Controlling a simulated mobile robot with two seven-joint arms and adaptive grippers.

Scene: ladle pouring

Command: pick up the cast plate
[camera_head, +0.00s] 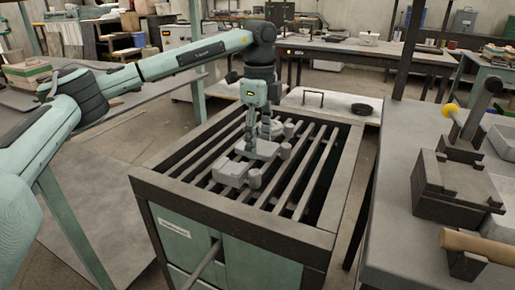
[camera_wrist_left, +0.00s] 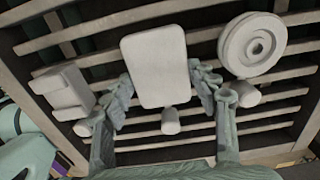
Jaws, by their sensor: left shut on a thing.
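The cast plate (camera_wrist_left: 155,62), a pale grey rounded rectangle, lies between the two fingers of my left gripper (camera_wrist_left: 161,88) in the left wrist view. The fingers press on its two long sides. In the head view the left gripper (camera_head: 259,136) points down over the slatted grate (camera_head: 313,172), and the plate (camera_head: 262,149) shows at its fingertips. I cannot tell whether the plate still touches the slats. The right gripper is in neither view.
A stepped grey block (camera_head: 230,173) lies nearer on the grate, and a round grey disc (camera_wrist_left: 252,45) lies on the plate's other side. Small cylinders (camera_wrist_left: 170,121) lie close by. A grey bench (camera_head: 395,215) with dark metal blocks (camera_head: 450,187) stands at right.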

